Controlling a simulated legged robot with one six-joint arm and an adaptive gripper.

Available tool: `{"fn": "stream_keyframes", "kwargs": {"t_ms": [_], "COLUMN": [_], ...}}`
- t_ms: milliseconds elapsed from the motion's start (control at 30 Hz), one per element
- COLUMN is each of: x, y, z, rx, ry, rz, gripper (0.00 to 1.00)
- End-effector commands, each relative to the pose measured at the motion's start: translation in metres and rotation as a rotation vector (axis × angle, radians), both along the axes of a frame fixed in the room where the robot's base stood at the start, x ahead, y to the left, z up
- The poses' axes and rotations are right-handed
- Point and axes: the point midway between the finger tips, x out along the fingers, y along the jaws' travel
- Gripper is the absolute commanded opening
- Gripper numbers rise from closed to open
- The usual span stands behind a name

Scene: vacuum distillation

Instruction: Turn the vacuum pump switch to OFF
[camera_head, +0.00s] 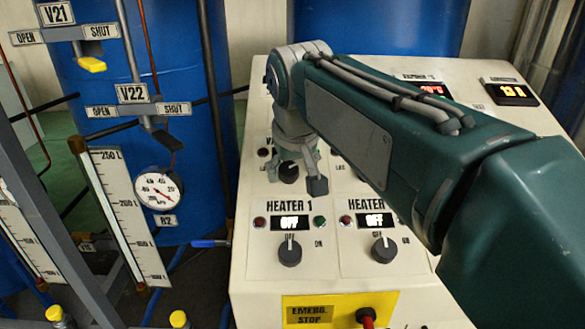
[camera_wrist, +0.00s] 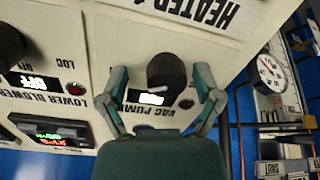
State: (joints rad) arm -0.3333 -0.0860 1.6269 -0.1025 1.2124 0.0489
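The vacuum pump switch is a round black knob (camera_wrist: 166,72), above the upside-down label VAC PUMP (camera_wrist: 157,112) in the wrist view. A small lit display (camera_wrist: 152,98) sits between them, its text too blurred to read. In the head view the knob (camera_head: 289,172) shows partly behind my gripper (camera_head: 296,180). My gripper (camera_wrist: 161,92) is open, with one finger on each side of the knob. Gaps show between the fingers and the knob in the wrist view. A pale mark shows on the knob, but its setting is unclear.
The HEATER 1 knob (camera_head: 289,250) and the second heater's knob (camera_head: 384,249) are below my gripper in the head view; both displays read OFF. A red emergency stop (camera_head: 366,316) is at the front. The LOWER BLOWER knob (camera_wrist: 10,45) is beside the pump switch.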

Motion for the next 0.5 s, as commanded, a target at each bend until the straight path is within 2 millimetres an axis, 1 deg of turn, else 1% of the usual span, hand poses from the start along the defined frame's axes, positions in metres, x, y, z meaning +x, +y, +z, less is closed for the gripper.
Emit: {"fn": "stream_keyframes", "kwargs": {"t_ms": [33, 67, 100, 133, 167, 500], "x": [0.0001, 0.0000, 0.0000, 0.0001, 0.0001, 0.0000], "y": [0.0001, 0.0003, 0.0001, 0.0001, 0.0002, 0.0005], "z": [0.0000, 0.0001, 0.0001, 0.0000, -0.0001, -0.0009], "rx": [0.000, 0.000, 0.000, 0.000, 0.001, -0.007], "ry": [0.000, 0.000, 0.000, 0.000, 0.000, 0.003], "rz": [0.000, 0.000, 0.000, 0.000, 0.000, 0.020], "gripper": [0.53, 0.40, 0.22, 0.08, 0.01, 0.02]}}
